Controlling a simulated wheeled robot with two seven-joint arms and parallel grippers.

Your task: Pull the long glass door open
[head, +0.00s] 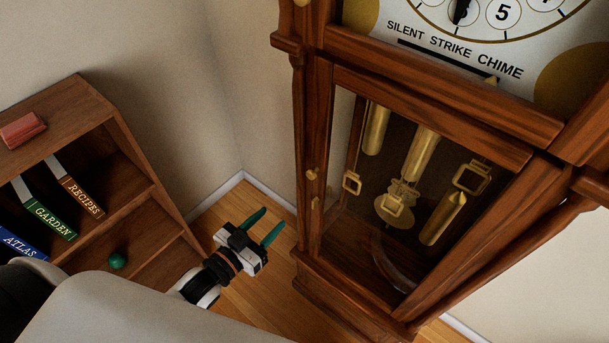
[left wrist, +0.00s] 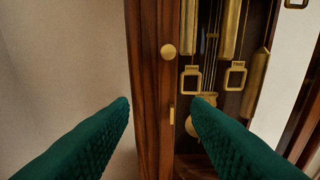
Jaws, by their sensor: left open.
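A tall wooden clock has a long glass door (head: 347,132) in its front, which appears shut. A round brass knob (head: 312,174) is on the door's left side, with a small brass piece (head: 315,203) below it. The left wrist view also shows the knob (left wrist: 168,50) and the small brass piece (left wrist: 171,115). My left gripper (head: 273,217) is open and empty, to the left of the door and apart from it. In the left wrist view its green fingers (left wrist: 162,102) are spread, with the knob above the tips. My right gripper is not in view.
Behind the glass hang brass weights (head: 421,155) and a pendulum (head: 394,212). A wooden bookshelf (head: 135,165) with books and a green ball (head: 117,260) stands at left. Bare wooden floor (head: 215,205) lies between the shelf and clock.

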